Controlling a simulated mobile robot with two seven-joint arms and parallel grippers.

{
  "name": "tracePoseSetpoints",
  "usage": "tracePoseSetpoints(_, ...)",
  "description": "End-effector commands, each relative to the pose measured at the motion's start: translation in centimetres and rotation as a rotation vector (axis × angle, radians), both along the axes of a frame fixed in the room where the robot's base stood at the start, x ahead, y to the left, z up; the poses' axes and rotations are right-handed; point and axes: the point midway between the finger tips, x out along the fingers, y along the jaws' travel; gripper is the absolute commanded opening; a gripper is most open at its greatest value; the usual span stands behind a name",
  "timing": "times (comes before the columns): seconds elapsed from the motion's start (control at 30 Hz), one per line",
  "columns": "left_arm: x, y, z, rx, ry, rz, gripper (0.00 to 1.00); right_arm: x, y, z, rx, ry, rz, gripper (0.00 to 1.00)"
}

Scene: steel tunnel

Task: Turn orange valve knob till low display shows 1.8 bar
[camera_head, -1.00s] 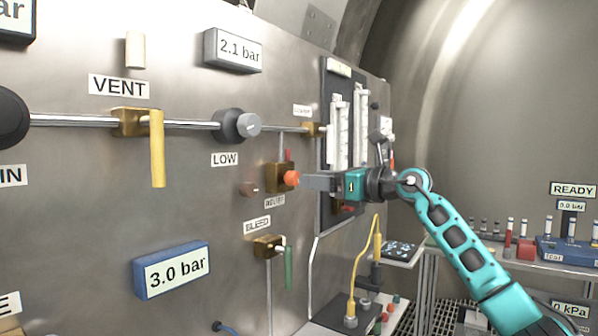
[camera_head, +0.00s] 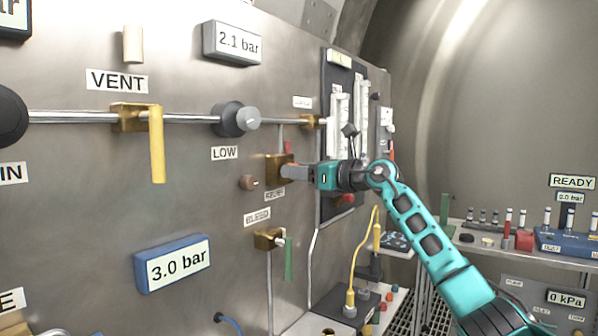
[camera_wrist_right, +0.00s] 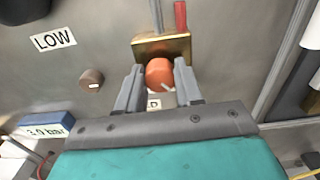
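The orange valve knob (camera_wrist_right: 159,73) sits on a brass block (camera_head: 279,166) on the steel panel. My right gripper (camera_head: 290,170) reaches it from the right and hides the knob in the head view. In the right wrist view its two grey fingers (camera_wrist_right: 159,88) stand on either side of the knob, very close to it. I cannot tell whether they press on it. The grey display above the LOW label (camera_head: 225,153) reads 2.1 bar (camera_head: 233,43). My left gripper is not in view.
A brown knob (camera_head: 250,182) sits left of the brass block. A green BLEED handle (camera_head: 289,259) hangs below. A yellow VENT handle (camera_head: 157,144) and a blue 3.0 bar display (camera_head: 173,264) are on the left. Gauge tubes (camera_head: 338,115) stand right of the knob.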

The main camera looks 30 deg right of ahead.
Motion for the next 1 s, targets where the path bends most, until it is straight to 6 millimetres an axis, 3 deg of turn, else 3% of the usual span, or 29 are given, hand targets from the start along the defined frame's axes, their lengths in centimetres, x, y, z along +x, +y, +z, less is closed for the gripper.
tracePoseSetpoints(0.3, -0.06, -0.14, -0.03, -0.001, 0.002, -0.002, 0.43, -0.01, -0.02, -0.01, 0.000, 0.000, 0.000, 0.05)
tracePoseSetpoints(0.57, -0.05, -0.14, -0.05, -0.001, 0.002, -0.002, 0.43, -0.03, -0.06, -0.01, -0.033, -0.012, -0.001, 0.05)
tracePoseSetpoints(1.0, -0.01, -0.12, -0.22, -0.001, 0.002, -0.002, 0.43, -0.05, 0.01, -0.06, -0.284, -0.116, -0.001, 0.05)
